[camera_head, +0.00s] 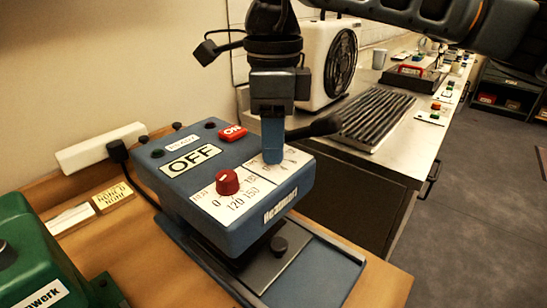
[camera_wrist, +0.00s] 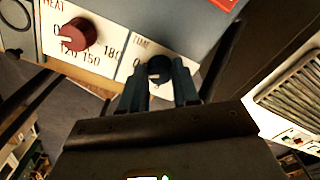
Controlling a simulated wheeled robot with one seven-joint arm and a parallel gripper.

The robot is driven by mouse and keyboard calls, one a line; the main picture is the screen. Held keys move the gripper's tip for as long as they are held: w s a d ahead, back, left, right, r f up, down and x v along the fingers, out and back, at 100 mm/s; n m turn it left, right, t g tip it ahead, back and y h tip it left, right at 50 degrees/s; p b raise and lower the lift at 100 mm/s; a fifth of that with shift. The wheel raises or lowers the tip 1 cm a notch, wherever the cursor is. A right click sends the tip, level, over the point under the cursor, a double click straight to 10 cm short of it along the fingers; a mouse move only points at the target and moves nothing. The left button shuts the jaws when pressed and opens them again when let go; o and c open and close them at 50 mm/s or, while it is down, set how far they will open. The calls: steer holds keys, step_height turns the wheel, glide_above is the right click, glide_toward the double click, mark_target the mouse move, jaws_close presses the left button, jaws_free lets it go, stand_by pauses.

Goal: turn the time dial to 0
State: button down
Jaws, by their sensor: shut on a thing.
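The blue heat press (camera_head: 185,210) stands on the wooden table, its control face up, with an OFF label. The time dial (camera_wrist: 159,68) is a small dark knob on a white TIME scale in the wrist view; a 0 shows at the scale's left. My gripper (camera_head: 272,158) points down over this dial, its blue fingers (camera_wrist: 160,90) shut on the knob from both sides. In the head view the fingers hide the dial. I cannot tell which number its mark points to. The red heat dial (camera_head: 228,181) sits beside it on its own scale and also shows in the wrist view (camera_wrist: 77,37).
A red ON button (camera_head: 232,132) is at the press's back edge. A black lever handle (camera_head: 315,128) sticks out just right of my gripper. A green machine (camera_head: 35,255) stands at the lower left. A white fan unit (camera_head: 325,65) and a ribbed black tray (camera_head: 372,118) are behind.

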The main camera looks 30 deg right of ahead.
steer(key=shift+m+b, duration=1.35)
steer(key=shift+m, duration=0.15)
steer(key=c, duration=0.8)
jaws_free()
steer(key=shift+r, duration=0.1)
step_height(320, 180, up, 8)
steer(key=shift+f, duration=0.2)
